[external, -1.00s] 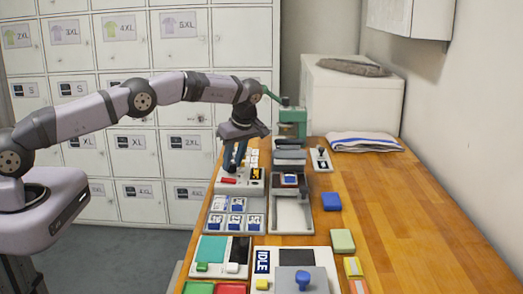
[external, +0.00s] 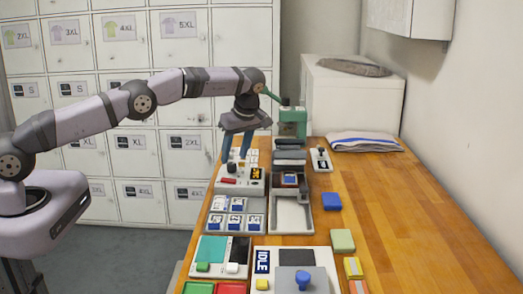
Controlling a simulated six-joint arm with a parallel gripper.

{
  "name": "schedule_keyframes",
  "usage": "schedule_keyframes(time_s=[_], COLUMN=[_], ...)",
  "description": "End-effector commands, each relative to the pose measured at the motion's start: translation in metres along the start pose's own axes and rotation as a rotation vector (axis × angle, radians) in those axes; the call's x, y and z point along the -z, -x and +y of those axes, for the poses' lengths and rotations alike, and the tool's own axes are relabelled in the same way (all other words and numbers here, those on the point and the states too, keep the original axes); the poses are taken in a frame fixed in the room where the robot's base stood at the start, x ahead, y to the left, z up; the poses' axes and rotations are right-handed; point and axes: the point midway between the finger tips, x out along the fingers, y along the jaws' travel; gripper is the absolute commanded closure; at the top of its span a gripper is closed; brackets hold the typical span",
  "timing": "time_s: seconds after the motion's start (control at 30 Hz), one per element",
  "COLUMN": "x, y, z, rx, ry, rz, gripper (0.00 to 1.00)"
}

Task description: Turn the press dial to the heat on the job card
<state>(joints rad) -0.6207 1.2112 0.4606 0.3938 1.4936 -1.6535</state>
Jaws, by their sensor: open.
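My gripper (external: 235,157) is open, fingers pointing down, above the white control box (external: 226,187) at the left edge of the bench. This box has a red button (external: 228,181), a small amber display (external: 257,173) and a dark knob (external: 232,168) just under my fingertips. Whether the knob is the press dial is too small to tell. A green press (external: 292,122) stands behind, at the far end.
A rack of blue-and-white blocks (external: 236,218) and a grey tray (external: 291,215) lie in front of the box. A folded cloth (external: 364,142) lies farther back. The right side of the bench is clear.

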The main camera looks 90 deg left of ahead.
Motion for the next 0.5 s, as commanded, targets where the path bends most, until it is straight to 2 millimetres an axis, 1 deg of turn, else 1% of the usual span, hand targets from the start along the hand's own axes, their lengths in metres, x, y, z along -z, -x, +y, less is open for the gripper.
schedule_keyframes(time_s=[0.03,0.23,0.33,0.5], x=[0.0,0.001,0.001,0.0], y=[0.007,0.03,0.036,0.04], z=[0.001,0.0,0.0,-0.001], rx=[-0.003,0.0,0.0,0.001], ry=[0.001,0.0,-0.001,0.0], rz=[0.0,-0.001,-0.001,-0.001], gripper=[0.57,0.57,0.57,0.57])
